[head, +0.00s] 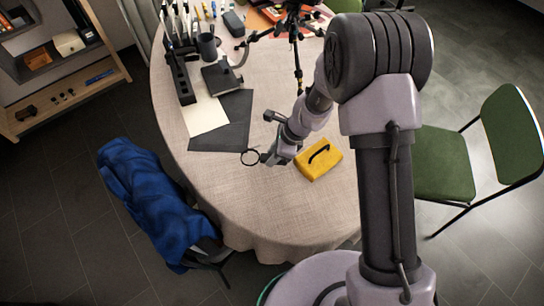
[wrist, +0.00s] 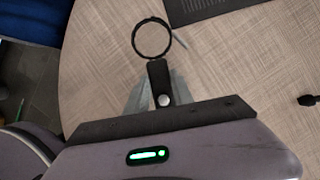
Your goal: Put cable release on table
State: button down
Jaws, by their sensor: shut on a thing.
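The cable release (wrist: 157,74) is a small black piece with a silver button and a thin black ring of cable at its far end. My gripper (wrist: 160,88) is shut on its body, between two grey fingers. In the head view my gripper (head: 270,158) is over the left front part of the round table (head: 265,205), which has a light woven cover. The ring of the cable release (head: 242,158) sticks out left of the fingers there. I cannot tell whether it touches the tabletop.
A yellow case (head: 311,166) with a black handle lies right of my gripper. A dark mat (head: 228,128) and a white sheet (head: 205,115) lie behind left. A tripod (head: 297,60) stands further back. A chair with blue cloth (head: 150,195) is left. The table's front is clear.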

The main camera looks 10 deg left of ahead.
notch_tip(320, 180, down, 3)
jog(key=shift+b, duration=0.4)
jog(key=shift+r, duration=0.15)
jog(key=c, duration=1.1)
grip_release()
